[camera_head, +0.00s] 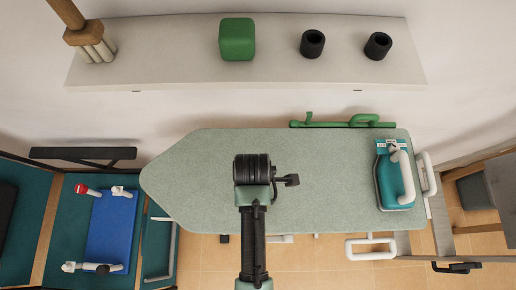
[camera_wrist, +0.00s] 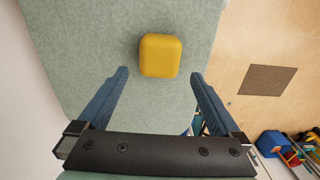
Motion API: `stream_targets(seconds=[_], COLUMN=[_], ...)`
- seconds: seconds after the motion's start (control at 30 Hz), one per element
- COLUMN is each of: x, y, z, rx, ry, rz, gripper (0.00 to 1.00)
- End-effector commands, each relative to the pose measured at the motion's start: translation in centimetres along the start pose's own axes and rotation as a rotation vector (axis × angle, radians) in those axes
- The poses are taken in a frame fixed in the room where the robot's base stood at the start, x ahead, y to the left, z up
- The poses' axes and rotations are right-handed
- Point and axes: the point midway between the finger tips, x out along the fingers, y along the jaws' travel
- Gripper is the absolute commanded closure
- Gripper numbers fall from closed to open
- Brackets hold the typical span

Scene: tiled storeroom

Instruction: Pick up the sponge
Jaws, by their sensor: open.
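A yellow block with rounded edges (camera_wrist: 160,56), which looks like the sponge, lies on the grey-green ironing board (camera_wrist: 90,40) in the wrist view. My gripper (camera_wrist: 159,75) is open and empty, with its two blue fingers spread apart. In that view the block appears between and just beyond the fingertips, with neither finger seen touching it. I cannot tell the height of the fingertips above the board. In the head view the ironing board (camera_head: 330,170) shows below my arm, but the yellow block is not visible there.
A teal iron (camera_head: 390,180) stands at the board's right end. A shelf (camera_head: 180,60) behind holds a green block (camera_head: 237,39) and two dark cups (camera_head: 312,43) (camera_head: 378,45). A green rail (camera_head: 340,123) runs along the board's back edge. A blue-topped cart (camera_head: 110,225) is at left.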

Motion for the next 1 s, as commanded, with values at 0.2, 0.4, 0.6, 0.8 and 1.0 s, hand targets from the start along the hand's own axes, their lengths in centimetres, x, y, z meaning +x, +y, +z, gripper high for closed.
stream_targets(seconds=[0.2,0.4,0.6,0.8,1.0], x=[2.4,4.6,4.9,4.9,4.9], y=[0.0,0.0,0.1,0.1,0.1], z=[1.0,1.0,1.0,1.0,1.0], rx=[0.003,0.001,0.001,0.001,0.001], ry=[0.0,0.0,0.0,0.0,0.0], rz=[-0.003,-0.001,0.001,0.001,0.001], gripper=[0.0,0.0,0.0,0.22,0.58])
